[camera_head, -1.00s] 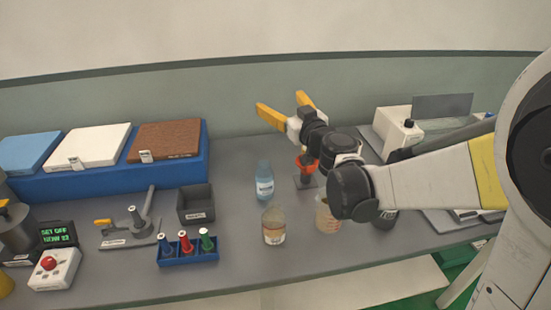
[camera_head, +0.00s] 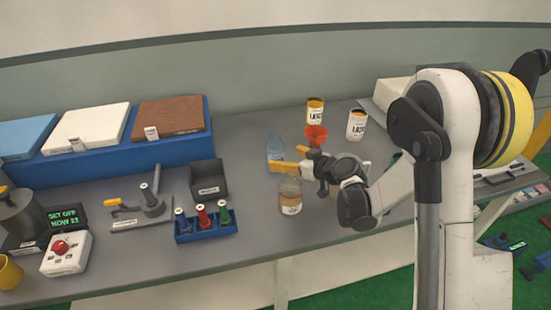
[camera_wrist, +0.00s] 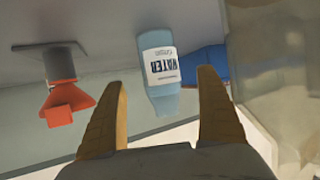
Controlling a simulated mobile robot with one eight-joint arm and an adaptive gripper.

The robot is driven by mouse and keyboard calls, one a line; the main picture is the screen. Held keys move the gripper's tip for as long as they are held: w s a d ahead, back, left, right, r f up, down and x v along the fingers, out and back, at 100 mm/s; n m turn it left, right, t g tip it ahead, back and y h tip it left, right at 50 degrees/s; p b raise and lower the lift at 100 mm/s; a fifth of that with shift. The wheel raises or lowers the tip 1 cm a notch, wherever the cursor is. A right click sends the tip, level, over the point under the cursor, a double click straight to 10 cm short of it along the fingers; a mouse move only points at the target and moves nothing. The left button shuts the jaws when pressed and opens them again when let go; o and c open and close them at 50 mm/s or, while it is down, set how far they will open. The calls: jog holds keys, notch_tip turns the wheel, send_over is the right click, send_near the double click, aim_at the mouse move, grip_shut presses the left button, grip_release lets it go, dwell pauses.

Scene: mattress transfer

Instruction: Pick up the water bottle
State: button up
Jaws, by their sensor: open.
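The water bottle (camera_head: 275,149) is pale blue and stands upright on the grey bench. In the wrist view the bottle (camera_wrist: 160,72) appears upside down, with a white label, beyond and between my fingertips. My gripper (camera_head: 279,157) has yellow fingers, is open and empty, and overlaps the lower part of the bottle in the head view. In the wrist view my gripper's fingers (camera_wrist: 163,85) stand apart on either side of the bottle's line. I cannot tell whether either finger touches it.
A brownish jar (camera_head: 290,196) stands in front of the bottle. Two labelled cans (camera_head: 315,110) (camera_head: 357,124) are behind. A dark bin (camera_head: 208,180) and blue rack (camera_head: 207,234) are left.

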aim_at(281, 156)
jog(key=b+x, duration=0.1)
jog(key=x, duration=0.4)
jog(key=shift+w+a+f+b, duration=0.15)
jog(key=shift+a+f+b, duration=0.05)
jog(key=shift+b, duration=0.2)
jog(key=shift+w+a, duration=0.25)
jog(key=shift+w, duration=0.1)
jog(key=c, duration=1.5)
